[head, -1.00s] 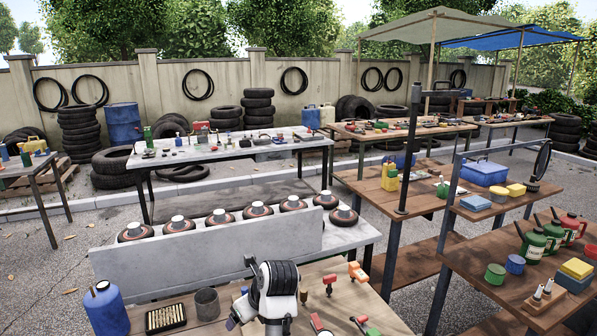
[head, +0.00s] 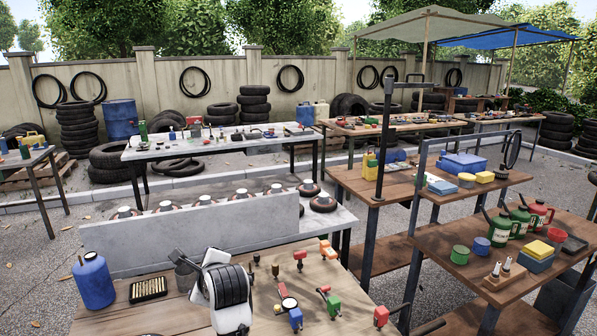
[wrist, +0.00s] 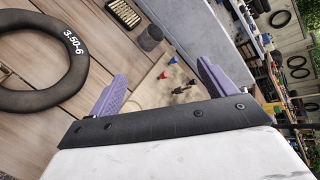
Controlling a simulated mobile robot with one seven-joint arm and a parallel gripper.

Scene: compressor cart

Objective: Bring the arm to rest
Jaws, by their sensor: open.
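My gripper (wrist: 162,69) shows in the wrist view with its two purple fingers wide apart and nothing between them. It is above the wooden workbench, which also shows in the head view (head: 345,312). My white and black arm stands at the bottom of the head view, in front of that bench. The gripper fingers cannot be made out there.
On the bench are a blue jug (head: 93,281), a tray of small brass-coloured parts (head: 148,288), a dark cup (head: 186,271) and several coloured fittings. A black tyre marked 3.50-6 (wrist: 72,92) lies left in the wrist view. A grey panel (head: 190,235) stands behind the bench.

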